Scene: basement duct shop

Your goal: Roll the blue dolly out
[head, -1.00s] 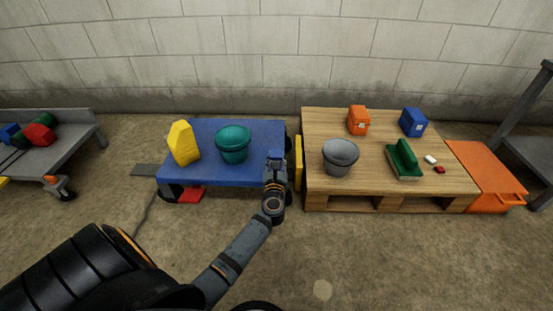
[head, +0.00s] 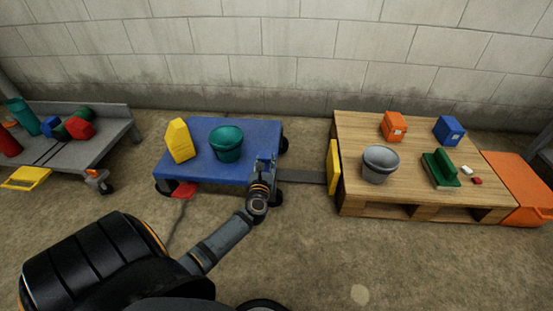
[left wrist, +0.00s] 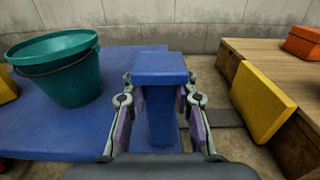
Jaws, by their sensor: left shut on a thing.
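The blue dolly (head: 208,172) is a low flat deck on dark wheels, standing left of the wooden pallet. My left gripper (head: 264,168) is at its front right corner. In the left wrist view its fingers (left wrist: 163,110) are shut around a blue upright post (left wrist: 160,72) at the deck's right edge. A teal bucket (head: 227,143) and a yellow block-like container (head: 179,141) stand upright on the deck. A red piece (head: 185,190) shows low at the front left. My right gripper is not in view.
The wooden pallet (head: 352,136) carries a grey bucket (head: 380,163) and small items. A yellow panel (head: 334,167) stands at its left side. A grey floor strip (head: 304,176) spans the gap. A grey cart (head: 75,158) stands at the left. The front floor is mostly clear.

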